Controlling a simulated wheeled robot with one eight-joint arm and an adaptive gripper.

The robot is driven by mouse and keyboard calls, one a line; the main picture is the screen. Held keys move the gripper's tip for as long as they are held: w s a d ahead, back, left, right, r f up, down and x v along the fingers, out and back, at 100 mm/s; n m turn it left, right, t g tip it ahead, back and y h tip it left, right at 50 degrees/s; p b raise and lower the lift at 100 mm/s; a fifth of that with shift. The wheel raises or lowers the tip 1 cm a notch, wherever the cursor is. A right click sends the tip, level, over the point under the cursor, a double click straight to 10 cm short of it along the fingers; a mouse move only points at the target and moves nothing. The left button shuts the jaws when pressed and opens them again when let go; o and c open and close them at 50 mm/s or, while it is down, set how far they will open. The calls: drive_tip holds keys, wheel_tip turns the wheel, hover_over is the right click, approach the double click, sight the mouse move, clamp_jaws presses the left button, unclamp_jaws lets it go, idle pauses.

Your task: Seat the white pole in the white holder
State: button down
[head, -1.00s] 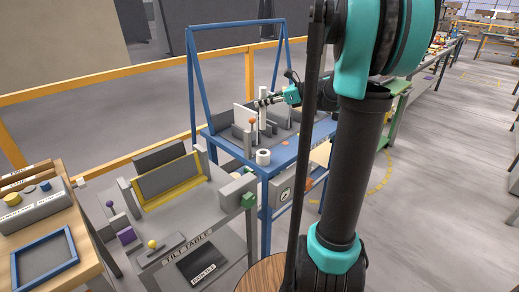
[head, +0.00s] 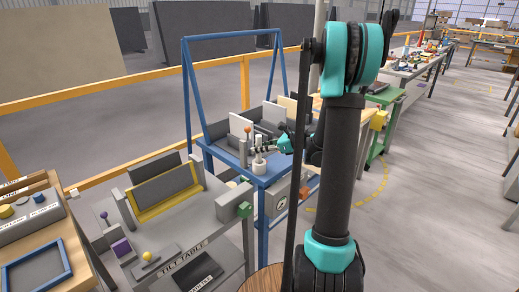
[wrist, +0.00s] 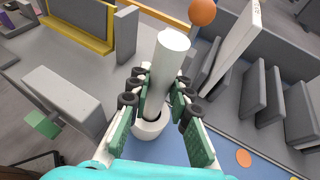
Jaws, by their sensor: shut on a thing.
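My gripper (wrist: 158,100) is shut on the white pole (wrist: 170,50), a plain cylinder held close to upright between the green finger pads. The white holder (wrist: 150,130), a short round cup, is directly below, and the pole's lower end appears at or inside its opening. The fingers partly hide this, so I cannot tell how deep the pole sits. In the head view the gripper (head: 262,150) has the pole (head: 258,143) right over the holder (head: 258,168), near the front edge of the blue table.
An orange ball-topped post (wrist: 203,12) and a white upright panel (wrist: 232,45) stand close by the pole. Grey upright slabs (wrist: 270,95) are at the right. The grey tilt table (head: 185,235) stands left of the blue table (head: 275,175).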

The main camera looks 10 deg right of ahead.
drive_tip(key=shift+f, duration=0.15)
drive_tip(key=c, duration=1.8)
unclamp_jaws()
drive_tip(key=shift+f, duration=0.1)
drive_tip(key=shift+c, duration=0.2)
drive_tip(key=o, duration=0.4)
drive_tip(key=shift+o, duration=0.2)
